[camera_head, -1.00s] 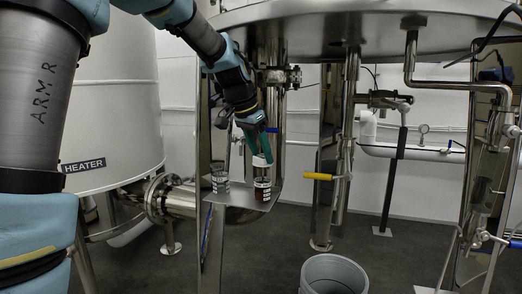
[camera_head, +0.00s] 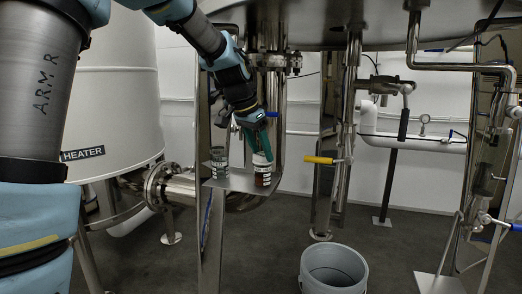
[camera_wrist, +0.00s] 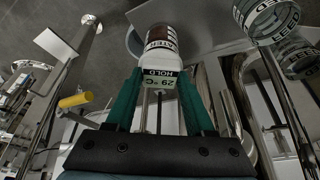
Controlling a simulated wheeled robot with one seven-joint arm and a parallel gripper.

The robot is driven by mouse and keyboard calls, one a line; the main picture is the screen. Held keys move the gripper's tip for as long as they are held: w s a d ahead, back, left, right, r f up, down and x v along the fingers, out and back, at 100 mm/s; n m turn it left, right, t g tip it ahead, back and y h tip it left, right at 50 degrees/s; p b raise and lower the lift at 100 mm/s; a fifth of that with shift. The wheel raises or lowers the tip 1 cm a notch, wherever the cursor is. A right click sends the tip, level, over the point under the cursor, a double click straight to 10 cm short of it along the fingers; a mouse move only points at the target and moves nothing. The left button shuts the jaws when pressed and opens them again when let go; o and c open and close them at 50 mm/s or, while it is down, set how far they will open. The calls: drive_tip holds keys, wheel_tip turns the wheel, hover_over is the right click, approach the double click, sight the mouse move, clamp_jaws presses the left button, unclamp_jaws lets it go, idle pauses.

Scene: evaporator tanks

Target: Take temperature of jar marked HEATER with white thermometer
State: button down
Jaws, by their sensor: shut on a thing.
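My gripper (camera_head: 256,146) has green fingers pointing down over the right-hand jar on the shelf. In the wrist view, my gripper (camera_wrist: 161,78) is shut on the white thermometer (camera_wrist: 152,80), whose display shows what looks like 29 °C and HOLD. The thermometer's far end is at the mouth of a jar with dark reddish contents (camera_head: 263,176); its label in the wrist view (camera_wrist: 160,42) is only partly readable. Whether the tip is inside the jar I cannot tell. The word HEATER (camera_head: 82,155) is on a plate on the big pale tank (camera_head: 110,90).
A second jar (camera_head: 218,163) stands to the left on the same metal shelf (camera_head: 238,184); in the wrist view (camera_wrist: 262,18) its label reads FEED. A grey bucket (camera_head: 333,270) stands on the floor. Pipes and a yellow-handled valve (camera_head: 319,160) are to the right.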

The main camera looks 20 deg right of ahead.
drive_tip(key=shift+c, duration=0.9)
unclamp_jaws()
